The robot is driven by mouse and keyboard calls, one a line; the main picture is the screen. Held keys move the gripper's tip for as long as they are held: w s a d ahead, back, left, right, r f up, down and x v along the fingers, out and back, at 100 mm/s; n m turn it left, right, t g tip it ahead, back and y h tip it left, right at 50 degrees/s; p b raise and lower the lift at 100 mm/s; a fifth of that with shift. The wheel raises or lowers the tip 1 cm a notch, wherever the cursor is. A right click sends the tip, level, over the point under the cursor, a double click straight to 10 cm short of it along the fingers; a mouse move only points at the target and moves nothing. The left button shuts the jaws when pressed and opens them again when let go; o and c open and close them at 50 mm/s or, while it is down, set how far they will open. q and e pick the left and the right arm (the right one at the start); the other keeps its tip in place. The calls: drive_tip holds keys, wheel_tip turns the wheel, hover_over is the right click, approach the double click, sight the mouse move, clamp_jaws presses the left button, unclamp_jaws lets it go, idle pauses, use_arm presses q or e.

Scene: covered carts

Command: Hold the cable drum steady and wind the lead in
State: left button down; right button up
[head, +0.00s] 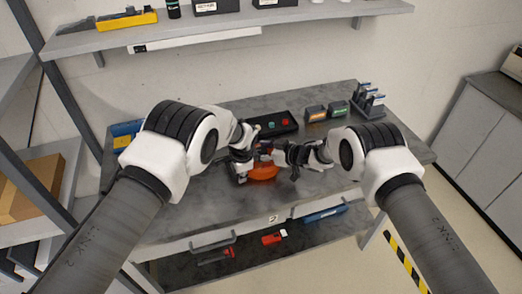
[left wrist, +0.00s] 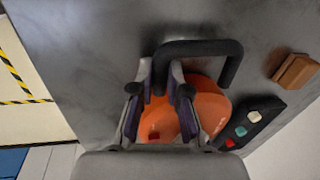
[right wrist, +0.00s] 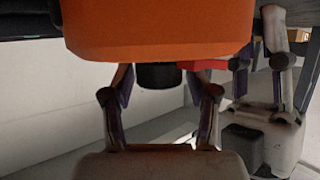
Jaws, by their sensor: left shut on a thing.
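The orange cable drum (head: 262,172) stands on the grey bench between my grippers. It also shows in the left wrist view (left wrist: 210,108) with its dark bar-shaped frame (left wrist: 205,48), and large at the top of the right wrist view (right wrist: 158,28). My left gripper (head: 240,160) is shut on the dark frame at the drum's left side. My right gripper (head: 292,156) is open at the drum's right side. In the right wrist view a black knob (right wrist: 158,76) sits between its fingers, with gaps on both sides. I cannot make out the lead clearly.
Behind the drum lies a black box with coloured buttons (head: 272,124). Brown (head: 315,113) and green (head: 338,108) blocks and a small rack (head: 368,98) stand at back right. A wall shelf (head: 230,27) hangs above.

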drive_tip(key=c, duration=0.7)
drive_tip(key=shift+m+t, duration=0.4)
drive_tip(key=shift+t, duration=0.1)
drive_tip(key=shift+a+m+t+h, duration=0.15)
drive_tip(key=shift+m+t+h, duration=0.85)
drive_tip(key=shift+m+h, duration=0.2)
drive_tip(key=shift+m+t+h, duration=0.9)
drive_tip(key=shift+m+h, duration=0.5)
drive_tip(key=shift+h, duration=0.1)
drive_tip(key=o, duration=1.2)
drive_tip(key=shift+c, duration=0.2)
